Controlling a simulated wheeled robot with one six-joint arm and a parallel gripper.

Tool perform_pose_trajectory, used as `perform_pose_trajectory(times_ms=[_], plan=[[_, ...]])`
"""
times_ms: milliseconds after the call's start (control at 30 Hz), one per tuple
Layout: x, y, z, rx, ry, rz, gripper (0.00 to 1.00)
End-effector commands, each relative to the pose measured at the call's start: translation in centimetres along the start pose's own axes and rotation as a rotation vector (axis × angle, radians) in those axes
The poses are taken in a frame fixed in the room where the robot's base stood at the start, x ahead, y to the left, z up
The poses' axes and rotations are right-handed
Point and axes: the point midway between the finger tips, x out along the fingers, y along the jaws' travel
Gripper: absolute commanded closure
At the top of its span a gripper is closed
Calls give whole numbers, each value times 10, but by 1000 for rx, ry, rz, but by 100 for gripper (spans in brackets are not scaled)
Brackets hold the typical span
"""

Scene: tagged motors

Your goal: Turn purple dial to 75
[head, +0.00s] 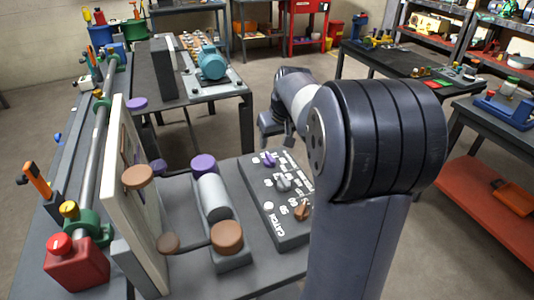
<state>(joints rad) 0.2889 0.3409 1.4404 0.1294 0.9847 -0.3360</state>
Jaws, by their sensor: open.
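The purple dial (268,159) is a small knob at the far end of a dark control panel (262,208) on the near bench. White markings surround it, but they are too small to read for certain, and I cannot tell its setting. A grey dial (283,184) and an orange dial (302,211) sit nearer on the same panel. My gripper (275,143) is open and empty, just beyond the purple dial in the picture. It appears apart from the dial, though its height is hard to judge. My arm hides the panel's right side.
Left of the panel is a grey cylinder device (214,195) with purple and orange-brown caps. An upright cream board (135,190) with knobs stands further left. A teal motor (211,62) sits on the bench behind. Open floor lies beyond my gripper.

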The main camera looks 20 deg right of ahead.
Motion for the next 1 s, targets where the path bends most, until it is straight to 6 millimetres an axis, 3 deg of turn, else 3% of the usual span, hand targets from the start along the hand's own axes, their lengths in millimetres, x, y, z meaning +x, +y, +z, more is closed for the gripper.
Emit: perform_pose_trajectory(times_ms=[300, 500, 900, 1000], plan=[[61, -1, 2, 0, -6, -3, 46], [87, -1, 1, 0, -4, -2, 46], [94, -1, 1, 0, -1, -1, 46], [94, -1, 1, 0, -1, 0, 53]])
